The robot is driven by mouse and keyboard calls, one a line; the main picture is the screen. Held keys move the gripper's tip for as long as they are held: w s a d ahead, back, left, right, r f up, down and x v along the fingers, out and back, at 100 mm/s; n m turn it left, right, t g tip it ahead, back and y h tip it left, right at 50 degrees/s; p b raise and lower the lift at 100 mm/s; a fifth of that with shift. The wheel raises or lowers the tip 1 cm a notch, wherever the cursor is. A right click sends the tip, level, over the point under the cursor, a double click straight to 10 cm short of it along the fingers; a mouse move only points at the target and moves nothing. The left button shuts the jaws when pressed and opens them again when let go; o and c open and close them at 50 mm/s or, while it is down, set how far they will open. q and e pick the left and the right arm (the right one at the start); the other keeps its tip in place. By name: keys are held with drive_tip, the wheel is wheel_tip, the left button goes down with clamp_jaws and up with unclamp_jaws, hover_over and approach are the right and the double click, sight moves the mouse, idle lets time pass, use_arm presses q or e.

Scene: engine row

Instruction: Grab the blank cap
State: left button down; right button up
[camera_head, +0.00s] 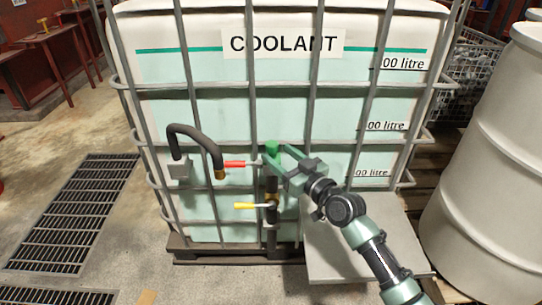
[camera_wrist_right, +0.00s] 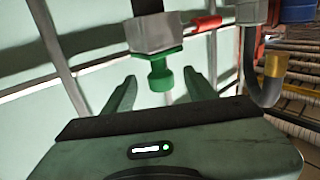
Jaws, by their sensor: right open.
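The blank cap is green and sits on the end of a grey valve fitting at the front of the coolant tank. In the right wrist view the cap (camera_wrist_right: 160,76) shows between the two fingertips, with a visible gap to each side finger. In the head view the cap (camera_head: 271,147) shows as a green top on the upright pipe, partly hidden by my gripper. My right gripper (camera_head: 280,156) is open and reaches in from the lower right; it also shows in the wrist view (camera_wrist_right: 160,88). My left gripper is not in view.
A red valve handle (camera_head: 236,164) and a yellow one (camera_head: 245,206) stick out left of the pipe. A black hose (camera_head: 196,132) with a brass end hangs at left. Cage bars (camera_head: 253,80) front the tank. A white drum (camera_head: 490,160) stands at right.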

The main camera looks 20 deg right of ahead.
sight(276, 151)
drive_tip(key=x, duration=0.4)
clamp_jaws()
drive_tip(key=shift+r, duration=0.1)
drive_tip(key=shift+r, duration=0.1)
